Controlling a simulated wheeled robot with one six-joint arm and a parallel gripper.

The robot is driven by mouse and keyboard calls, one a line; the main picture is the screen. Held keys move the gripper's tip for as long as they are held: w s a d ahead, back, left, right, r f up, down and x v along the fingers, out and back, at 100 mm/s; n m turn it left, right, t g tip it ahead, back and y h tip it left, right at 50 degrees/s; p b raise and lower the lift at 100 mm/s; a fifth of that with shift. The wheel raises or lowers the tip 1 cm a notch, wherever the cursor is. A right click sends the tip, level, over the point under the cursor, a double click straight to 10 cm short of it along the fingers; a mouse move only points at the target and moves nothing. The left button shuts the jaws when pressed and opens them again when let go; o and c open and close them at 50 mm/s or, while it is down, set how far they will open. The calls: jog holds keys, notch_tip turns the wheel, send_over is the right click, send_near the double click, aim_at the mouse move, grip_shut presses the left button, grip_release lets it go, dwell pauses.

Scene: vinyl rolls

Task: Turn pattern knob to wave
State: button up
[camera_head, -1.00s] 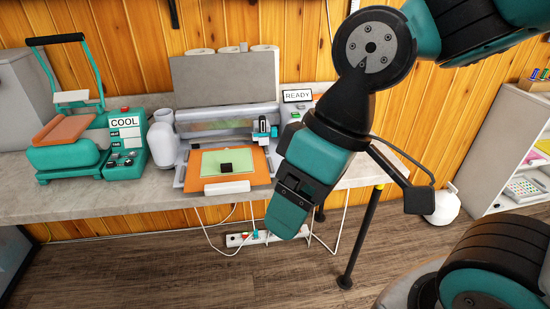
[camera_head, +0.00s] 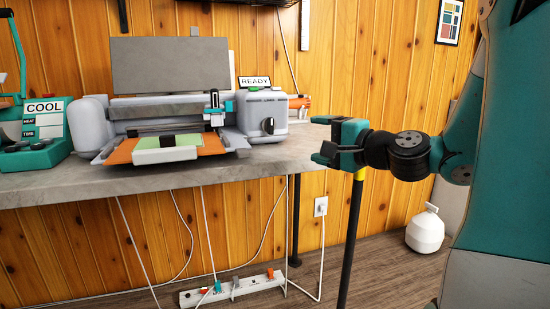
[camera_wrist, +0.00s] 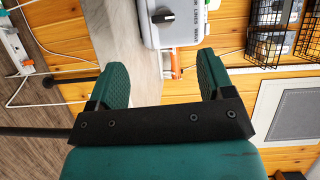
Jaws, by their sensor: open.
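The pattern knob (camera_head: 267,125) is a dark dial on the front of the grey control box (camera_head: 245,113) at the right end of the cutting machine. In the wrist view the knob (camera_wrist: 162,17) shows at the top, beyond and between my fingertips. My gripper (camera_head: 320,139) is open and empty, to the right of the box and apart from it, with its fingers pointing left. In the wrist view my gripper (camera_wrist: 160,65) shows both green fingers spread wide.
A READY sign (camera_head: 254,81) stands on the box. The grey bench (camera_head: 60,186) holds the machine, with a green sheet (camera_head: 167,140) on an orange mat (camera_head: 211,143). A COOL-labelled press (camera_head: 42,130) stands left. A power strip (camera_head: 230,287) lies on the floor.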

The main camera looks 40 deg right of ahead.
jog(key=d+m, duration=0.1)
jog(key=d, duration=0.1)
jog(key=h+p, duration=0.1)
send_near(273, 127)
jog(key=shift+t, duration=0.3)
jog(key=w, duration=0.6)
jog(key=w+a, duration=0.1)
jog(key=w, duration=0.2)
jog(key=shift+w+f, duration=0.1)
jog(key=shift+f, duration=0.05)
jog(key=c, duration=0.9)
